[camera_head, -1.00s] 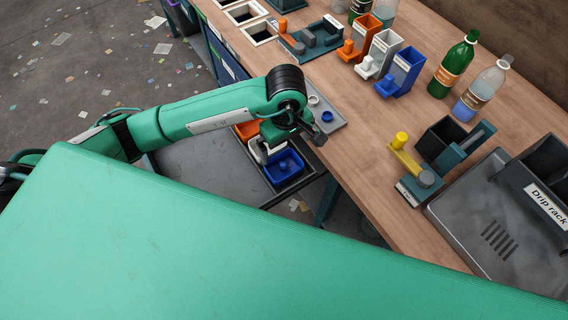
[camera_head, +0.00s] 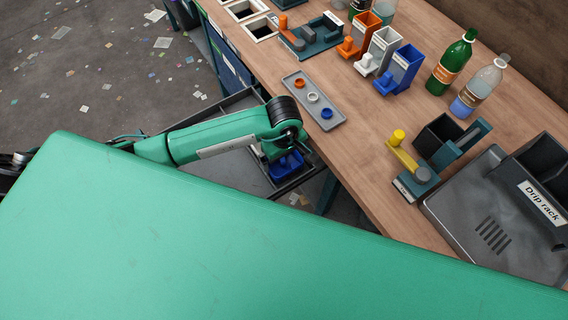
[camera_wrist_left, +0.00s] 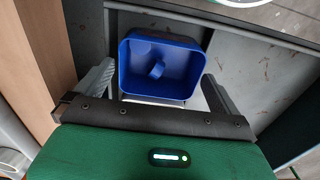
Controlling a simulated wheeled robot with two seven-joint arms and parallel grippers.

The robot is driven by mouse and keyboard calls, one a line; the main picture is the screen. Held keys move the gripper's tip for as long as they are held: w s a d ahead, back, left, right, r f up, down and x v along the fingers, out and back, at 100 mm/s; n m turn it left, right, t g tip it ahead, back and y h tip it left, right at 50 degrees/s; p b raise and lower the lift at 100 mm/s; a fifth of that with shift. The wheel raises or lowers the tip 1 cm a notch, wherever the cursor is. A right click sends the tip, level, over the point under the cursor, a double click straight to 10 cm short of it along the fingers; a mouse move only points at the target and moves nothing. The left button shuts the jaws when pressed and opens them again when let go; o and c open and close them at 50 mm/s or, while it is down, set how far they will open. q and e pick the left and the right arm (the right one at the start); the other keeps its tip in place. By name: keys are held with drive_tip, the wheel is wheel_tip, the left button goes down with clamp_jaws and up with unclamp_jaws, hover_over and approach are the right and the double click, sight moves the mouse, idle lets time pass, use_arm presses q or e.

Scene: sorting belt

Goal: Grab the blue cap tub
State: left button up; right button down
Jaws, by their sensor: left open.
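The blue cap tub (camera_head: 287,168) sits on the low grey shelf beside the bench, partly hidden by my left arm. My left gripper (camera_wrist_left: 158,72) is open, with one finger on each side of the tub. I cannot tell whether the fingers touch it. In the head view the fingers are mostly hidden behind the wrist. My right gripper is in neither view.
A grey tray (camera_head: 337,115) on the wooden bench holds orange, white and blue rings. Orange, white and blue dispensers (camera_head: 405,66), a green bottle (camera_head: 454,62), a clear bottle (camera_head: 480,90) and a drip rack (camera_head: 495,225) stand on the bench. Bench edge is close to my arm.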

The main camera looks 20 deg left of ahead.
use_arm(q)
drive_tip(key=c, duration=0.9)
drive_tip(key=shift+r, duration=0.15)
